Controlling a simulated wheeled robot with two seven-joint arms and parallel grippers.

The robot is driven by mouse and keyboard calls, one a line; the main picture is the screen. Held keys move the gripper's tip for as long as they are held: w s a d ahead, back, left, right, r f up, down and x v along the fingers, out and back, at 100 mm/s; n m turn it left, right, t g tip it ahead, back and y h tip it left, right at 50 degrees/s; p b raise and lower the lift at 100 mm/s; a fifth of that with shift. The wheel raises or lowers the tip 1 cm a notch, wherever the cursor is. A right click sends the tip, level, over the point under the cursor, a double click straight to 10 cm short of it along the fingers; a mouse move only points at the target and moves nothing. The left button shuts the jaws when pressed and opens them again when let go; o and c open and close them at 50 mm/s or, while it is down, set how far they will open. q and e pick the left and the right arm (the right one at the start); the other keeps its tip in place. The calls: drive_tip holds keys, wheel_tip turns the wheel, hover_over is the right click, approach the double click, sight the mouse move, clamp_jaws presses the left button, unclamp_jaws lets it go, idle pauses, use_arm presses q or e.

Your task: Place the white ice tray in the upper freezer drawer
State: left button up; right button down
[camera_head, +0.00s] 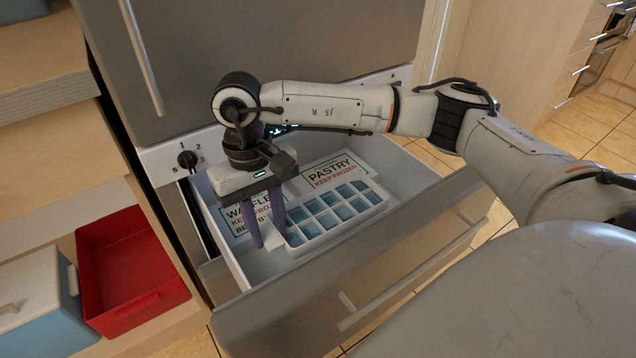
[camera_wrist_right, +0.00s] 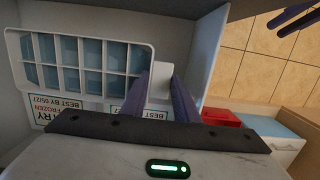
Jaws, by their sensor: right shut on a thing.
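The white ice tray (camera_head: 374,196) has rows of blue-grey compartments and is over or in the pulled-out freezer drawer (camera_head: 234,262). It also shows in the right wrist view (camera_wrist_right: 151,50). My right gripper (camera_head: 266,238) reaches down into the drawer, its purple fingers shut on the tab at the tray's end. In the wrist view the fingers (camera_wrist_right: 160,95) stand on either side of this tab. I cannot tell whether the tray touches the drawer floor. Purple fingers, apparently my left gripper (camera_wrist_right: 293,18), show at the wrist view's upper right corner; their opening is unclear.
Packs labelled waffles (camera_head: 238,216) and pastry (camera_head: 322,171) lie in the drawer beside the tray. The steel fridge door (camera_head: 270,45) and a dial (camera_head: 187,159) are behind. A red bin (camera_head: 125,265) and a blue box with a white lid (camera_head: 35,300) stand at left.

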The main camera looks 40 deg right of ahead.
sight(274, 261)
drive_tip(key=shift+f, duration=0.7)
wheel_tip(274, 261, down, 5)
drive_tip(key=shift+r+b, duration=0.15)
drive_tip(key=shift+b, duration=0.75)
wheel_tip(274, 261, down, 4)
drive_tip(key=shift+f+b, duration=0.25)
drive_tip(key=shift+b, duration=0.5)
drive_tip(key=shift+f, duration=0.15)
drive_tip(key=c, duration=1.4)
unclamp_jaws()
use_arm(q)
drive_tip(key=shift+w+d+r+h, duration=0.2)
drive_tip(key=shift+d+r+h, duration=0.1)
drive_tip(key=shift+d, duration=0.2)
drive_tip(key=shift+w+d+r+h, duration=0.2)
drive_tip(key=shift+d+h, duration=0.1)
drive_tip(key=shift+d, duration=0.2)
use_arm(e)
drive_tip(key=shift+r, duration=0.2)
